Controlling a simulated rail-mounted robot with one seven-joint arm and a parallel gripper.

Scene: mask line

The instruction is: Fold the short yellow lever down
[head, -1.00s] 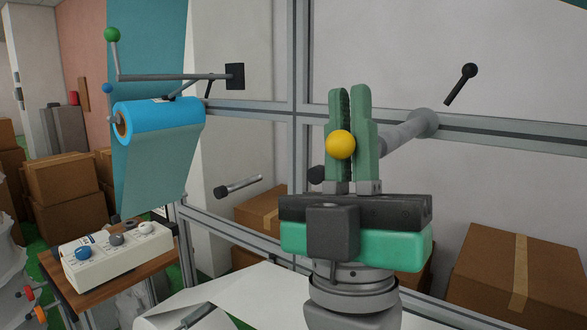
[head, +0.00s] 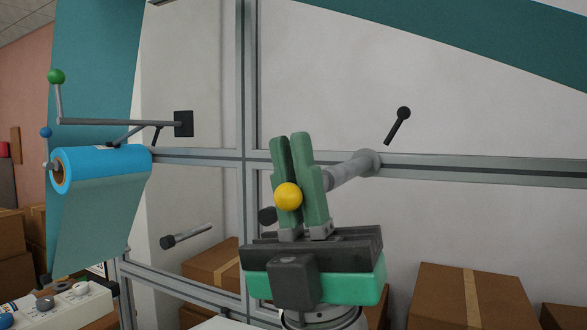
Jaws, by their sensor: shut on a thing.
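The short yellow lever shows as a yellow ball knob (head: 288,197) in the middle of the head view. My gripper (head: 296,180) has its two green fingers pointing up, close together, with the knob at them. The fingers are shut on the lever. The lever's stem is mostly hidden behind the fingers. A grey cylindrical bar (head: 347,174) runs from behind the fingers to the frame rail at the right.
A blue film roll (head: 105,166) hangs at the left under a bar with a green knob (head: 56,76). A black-knobbed lever (head: 398,125) is at the right, and a grey peg (head: 187,235) at the lower left. Cardboard boxes (head: 470,298) stand behind the frame.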

